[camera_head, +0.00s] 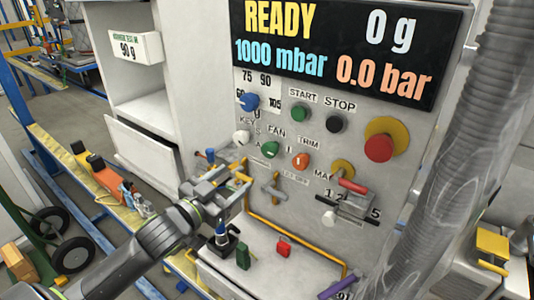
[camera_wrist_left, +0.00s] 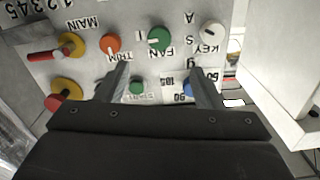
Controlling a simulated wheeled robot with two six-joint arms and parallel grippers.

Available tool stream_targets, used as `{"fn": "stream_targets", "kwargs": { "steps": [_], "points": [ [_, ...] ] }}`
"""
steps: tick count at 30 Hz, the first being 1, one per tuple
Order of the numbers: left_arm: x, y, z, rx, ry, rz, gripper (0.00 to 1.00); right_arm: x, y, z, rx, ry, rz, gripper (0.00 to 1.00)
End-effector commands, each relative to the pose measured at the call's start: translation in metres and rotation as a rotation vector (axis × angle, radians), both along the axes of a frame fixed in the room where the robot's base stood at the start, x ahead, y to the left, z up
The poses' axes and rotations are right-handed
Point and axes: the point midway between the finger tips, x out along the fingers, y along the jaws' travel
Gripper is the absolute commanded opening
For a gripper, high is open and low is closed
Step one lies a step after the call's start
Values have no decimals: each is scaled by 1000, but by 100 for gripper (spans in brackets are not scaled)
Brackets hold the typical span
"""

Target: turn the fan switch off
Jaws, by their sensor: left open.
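The fan switch (camera_head: 270,149) is a round green knob under the FAN label on the grey control panel. It also shows in the left wrist view as a green knob (camera_wrist_left: 158,38), with the lettering upside down. Which way it points is too small to tell surely. My left gripper (camera_head: 243,182) is open and empty, in front of the panel, lower left of the knob in the head view. In the left wrist view its two fingers (camera_wrist_left: 158,74) are spread, with the fan knob beyond and between them, apart from both fingertips. My right gripper is not in view.
A white key knob (camera_head: 241,137) and an orange trim knob (camera_head: 300,161) flank the fan switch. Yellow piping (camera_head: 290,236) runs below. A grey hose (camera_head: 450,160) hangs at right.

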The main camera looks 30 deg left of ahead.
Motion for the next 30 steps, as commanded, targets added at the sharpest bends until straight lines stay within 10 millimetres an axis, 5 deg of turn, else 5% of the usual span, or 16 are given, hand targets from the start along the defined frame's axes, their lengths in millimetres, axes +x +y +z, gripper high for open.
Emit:
{"fn": "stream_targets", "kwargs": {
  "steps": [18,30],
  "points": [
    [115,-16,1,-3,0,1,61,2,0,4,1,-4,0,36],
    [147,-21,0,1,1,0,61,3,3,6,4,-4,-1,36]
  ]
}}
